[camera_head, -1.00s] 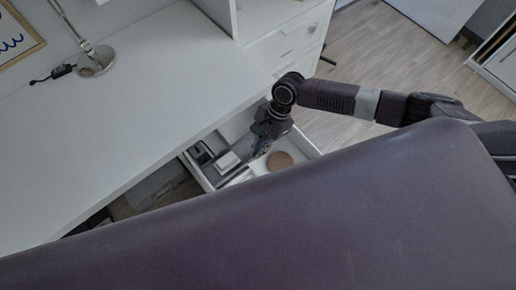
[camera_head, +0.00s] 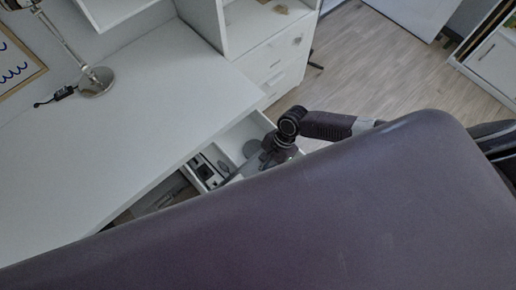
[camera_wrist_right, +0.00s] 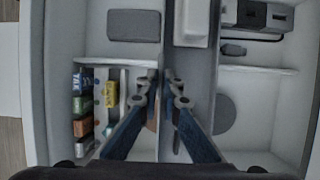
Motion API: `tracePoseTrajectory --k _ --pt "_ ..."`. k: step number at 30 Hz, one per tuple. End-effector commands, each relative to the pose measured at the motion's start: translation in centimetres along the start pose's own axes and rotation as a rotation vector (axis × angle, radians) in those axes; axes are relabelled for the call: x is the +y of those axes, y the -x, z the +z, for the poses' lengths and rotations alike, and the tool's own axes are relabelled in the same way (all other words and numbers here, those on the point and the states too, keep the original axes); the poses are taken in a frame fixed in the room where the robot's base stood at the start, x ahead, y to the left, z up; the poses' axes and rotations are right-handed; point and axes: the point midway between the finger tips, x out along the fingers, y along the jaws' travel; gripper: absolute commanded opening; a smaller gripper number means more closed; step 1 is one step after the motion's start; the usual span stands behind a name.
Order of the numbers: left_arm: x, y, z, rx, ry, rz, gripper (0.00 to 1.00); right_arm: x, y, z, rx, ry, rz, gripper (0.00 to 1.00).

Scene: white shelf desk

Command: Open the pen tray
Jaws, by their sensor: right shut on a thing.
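The grey pen tray (camera_wrist_right: 203,65) lies across the inside of the open white drawer (camera_head: 262,131). It carries a white box (camera_wrist_right: 191,22). My right gripper (camera_wrist_right: 166,76) is over the drawer, its fingertips closed on the tray's edge; it also shows in the head view (camera_head: 266,160), where my own body hides its lower side and the near part of the drawer. A grey disc (camera_wrist_right: 222,114) lies on the drawer floor right of the tray, and a brown disc (camera_wrist_right: 152,118) shows partly at its left. My left gripper is in neither view.
Small coloured boxes (camera_wrist_right: 81,127) stand in a left compartment, with a grey slab (camera_wrist_right: 134,25) above. A black device (camera_wrist_right: 260,16) sits at upper right. The white desktop (camera_head: 150,95) overhangs beside the drawer; a lamp base (camera_head: 96,82) stands on it.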

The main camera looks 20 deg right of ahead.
Motion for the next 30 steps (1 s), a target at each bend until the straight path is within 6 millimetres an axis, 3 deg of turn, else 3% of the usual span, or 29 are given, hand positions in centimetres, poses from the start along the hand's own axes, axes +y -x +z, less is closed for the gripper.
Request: tracePoseTrajectory --k 1,6,17,23,30 --pt "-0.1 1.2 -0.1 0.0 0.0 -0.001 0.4 1.1 0.4 0.3 -0.002 -0.004 0.006 0.0" --pt "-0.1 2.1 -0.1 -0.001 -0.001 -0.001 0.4 2.8 0.2 0.2 -0.001 -0.001 0.005 0.0" --pt "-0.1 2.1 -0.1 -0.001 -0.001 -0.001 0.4 3.0 0.0 0.0 0.0 0.0 0.001 0.0" --pt "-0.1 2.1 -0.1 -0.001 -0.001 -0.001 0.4 3.0 0.0 0.0 0.0 0.0 0.001 0.23" --pt "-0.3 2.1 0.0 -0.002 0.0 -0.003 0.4 3.0 0.0 0.0 0.001 0.0 0.001 0.23"
